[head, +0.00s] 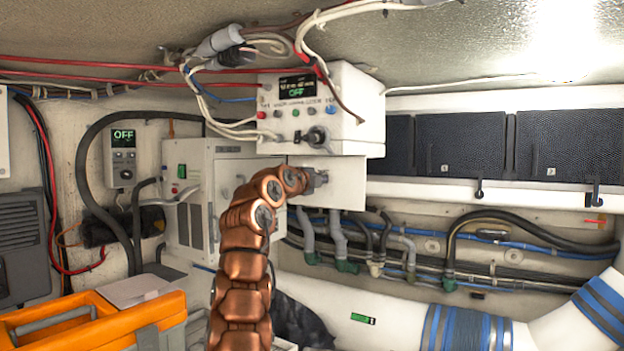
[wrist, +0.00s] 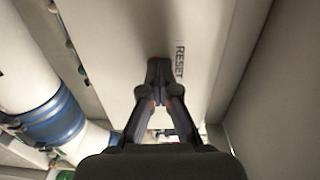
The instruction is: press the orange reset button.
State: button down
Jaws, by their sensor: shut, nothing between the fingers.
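My gripper (head: 318,179) is shut and empty in front of a plain white panel (head: 345,188) below the white control box. In the wrist view my gripper (wrist: 158,68) has its fingertips together against or just off a pale panel (wrist: 125,35). Black "RESET" lettering (wrist: 180,61) is printed right beside the fingertips. No orange button shows clearly in either view; the fingertips may hide it. I cannot tell whether the tips touch the panel.
The control box (head: 345,135) has an "OFF" display and small coloured buttons, with loose cables above. A white cabinet (head: 200,160) stands left of my gripper. Hoses and pipes (head: 400,250) run below right. An orange toolbox (head: 95,320) is at the lower left. Dark panels (head: 455,143) line the right.

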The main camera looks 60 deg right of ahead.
jog(key=shift+w+f, duration=0.3)
jog(key=shift+f, duration=0.05)
jog(key=a, duration=0.8)
jog(key=shift+s+r, duration=0.45)
dwell(0.7)
